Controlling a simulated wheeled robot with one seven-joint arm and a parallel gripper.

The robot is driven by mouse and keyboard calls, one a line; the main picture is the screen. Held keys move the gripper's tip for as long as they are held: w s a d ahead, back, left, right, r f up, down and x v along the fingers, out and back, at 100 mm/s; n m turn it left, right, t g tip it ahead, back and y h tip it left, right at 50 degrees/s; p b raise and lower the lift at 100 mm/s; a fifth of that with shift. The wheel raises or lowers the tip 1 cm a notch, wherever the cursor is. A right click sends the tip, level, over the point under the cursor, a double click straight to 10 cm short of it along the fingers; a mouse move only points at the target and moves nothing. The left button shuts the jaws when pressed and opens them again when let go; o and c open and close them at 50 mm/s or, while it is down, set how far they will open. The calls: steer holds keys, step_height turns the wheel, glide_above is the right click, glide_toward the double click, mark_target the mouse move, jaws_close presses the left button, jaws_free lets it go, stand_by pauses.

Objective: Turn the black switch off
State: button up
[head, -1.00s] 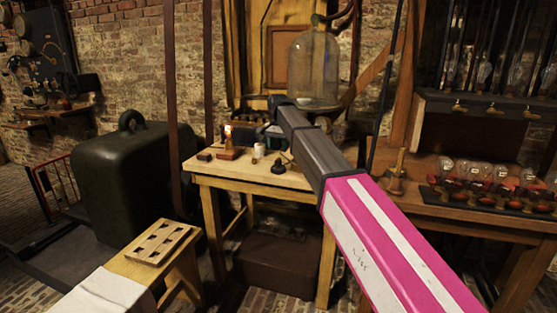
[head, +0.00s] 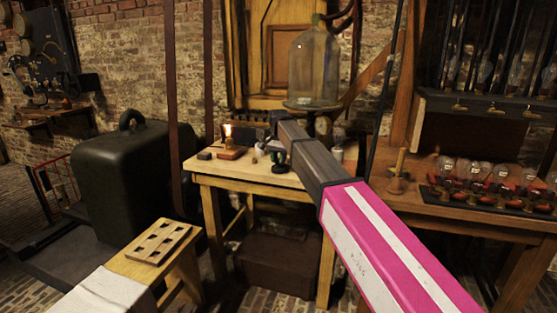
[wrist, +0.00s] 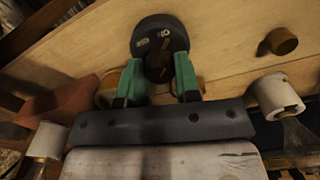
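The black switch (wrist: 159,36) is a round dark disc with pale marks and a dark knob (wrist: 158,68) at its middle. It lies on the wooden table and also shows small in the head view (head: 278,169). My gripper (wrist: 158,72) has its green fingers down at the switch, one on each side of the knob. In the head view the gripper (head: 279,157) is just above the disc. I cannot tell whether the fingers press on the knob. A lamp (head: 228,131) glows on the table to the left.
A glass bell jar (head: 314,68) stands behind the gripper. A small round wooden piece (wrist: 282,41) and a white cylinder (wrist: 277,95) sit right of the switch in the wrist view. A reddish block (wrist: 62,103) is at left. Several bulbs (head: 480,172) stand on the right bench.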

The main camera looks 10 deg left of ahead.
stand_by(0.3)
steer(key=n, duration=0.4)
steer(key=shift+n, duration=0.4)
steer(key=n, duration=0.4)
steer(key=shift+n, duration=0.3)
steer(key=n, duration=0.4)
steer(key=shift+n, duration=2.2)
steer(key=o, duration=0.9)
steer(key=shift+r, duration=0.1)
